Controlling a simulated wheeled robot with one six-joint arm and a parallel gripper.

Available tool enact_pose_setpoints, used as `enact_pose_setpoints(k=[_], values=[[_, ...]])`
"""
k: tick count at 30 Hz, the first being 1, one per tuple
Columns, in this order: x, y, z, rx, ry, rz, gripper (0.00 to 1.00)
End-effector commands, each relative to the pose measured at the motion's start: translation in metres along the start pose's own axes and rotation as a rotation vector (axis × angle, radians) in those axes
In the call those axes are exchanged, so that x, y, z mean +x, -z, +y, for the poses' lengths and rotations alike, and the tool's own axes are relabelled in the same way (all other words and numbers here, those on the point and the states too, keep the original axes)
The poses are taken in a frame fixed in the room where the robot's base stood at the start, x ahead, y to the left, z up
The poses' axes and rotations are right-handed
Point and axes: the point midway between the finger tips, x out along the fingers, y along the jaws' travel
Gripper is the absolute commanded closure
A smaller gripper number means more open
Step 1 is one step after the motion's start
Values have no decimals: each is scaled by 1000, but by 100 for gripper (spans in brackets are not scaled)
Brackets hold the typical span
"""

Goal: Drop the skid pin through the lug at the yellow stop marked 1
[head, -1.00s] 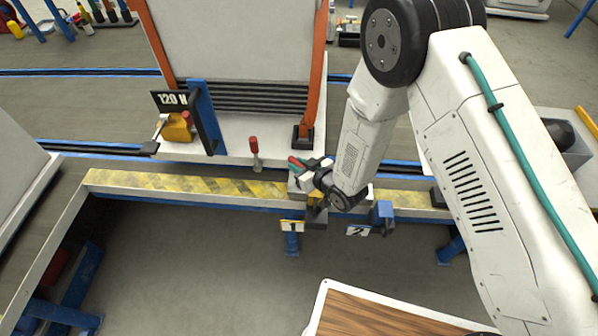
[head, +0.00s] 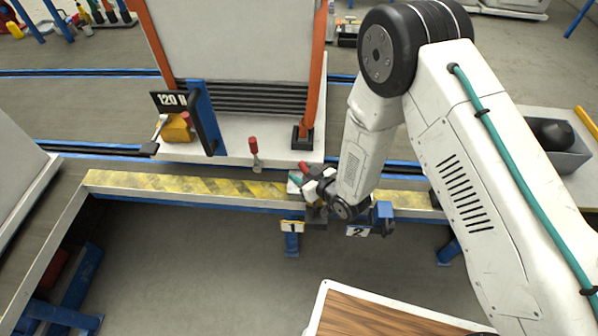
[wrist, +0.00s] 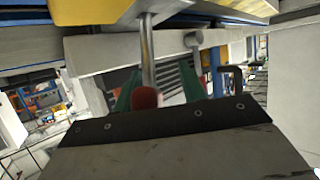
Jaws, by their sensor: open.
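The skid pin, with a red grip (wrist: 145,97) and a bare metal shaft (wrist: 148,50), stands between my gripper's open teal fingers (wrist: 158,92) in the wrist view. Its shaft runs toward a yellow block (wrist: 85,10) at the top edge; I cannot tell how deep it sits in the lug. In the head view the red grip (head: 304,168) shows beside my gripper (head: 302,184). The number 1 plate (head: 292,227) is on the front of the beam, just below my gripper. My gripper and wrist hide most of the yellow stop and the lug.
A blue stop with plate 2 (head: 358,231) is right of my wrist. A yellow block (head: 177,128) sits farther left. A wood-topped surface (head: 375,318) is in front.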

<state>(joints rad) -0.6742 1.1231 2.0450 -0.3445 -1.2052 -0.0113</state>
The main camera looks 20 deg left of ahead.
Motion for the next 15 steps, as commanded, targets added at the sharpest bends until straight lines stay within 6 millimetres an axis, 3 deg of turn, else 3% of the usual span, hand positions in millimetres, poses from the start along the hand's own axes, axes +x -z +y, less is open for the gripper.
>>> enact_pose_setpoints(k=[9, 15], values=[[-68, 1, 1, 2, -3, 0, 58], [-96, 0, 1, 1, -2, -1, 58]])
